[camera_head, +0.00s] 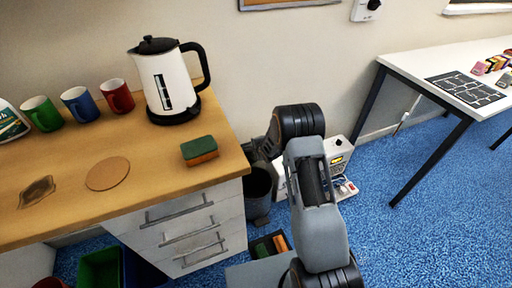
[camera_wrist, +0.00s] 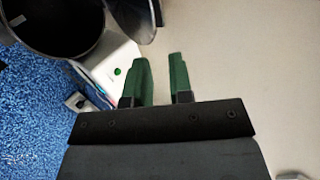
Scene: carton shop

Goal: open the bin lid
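The dark grey round bin (camera_head: 258,196) stands on the floor between the drawer cabinet and a white machine. In the wrist view, the bin (camera_wrist: 62,50) is at the top left, and its dark inside shows. A grey curved piece beside its rim, seemingly the lid (camera_wrist: 143,14), stands up at the wall side, so the bin appears open. My gripper (camera_wrist: 161,62) has two green fingers with a gap between them and nothing in it. In the head view, my arm hides most of the gripper and lid.
The white machine (camera_head: 338,150) stands close to the bin and my arm. The wooden counter (camera_head: 130,140) holds a kettle (camera_head: 165,85), several mugs and a sponge (camera_head: 199,151). A green crate (camera_head: 100,268) is on the floor. Blue carpet (camera_head: 420,200) is clear at the right.

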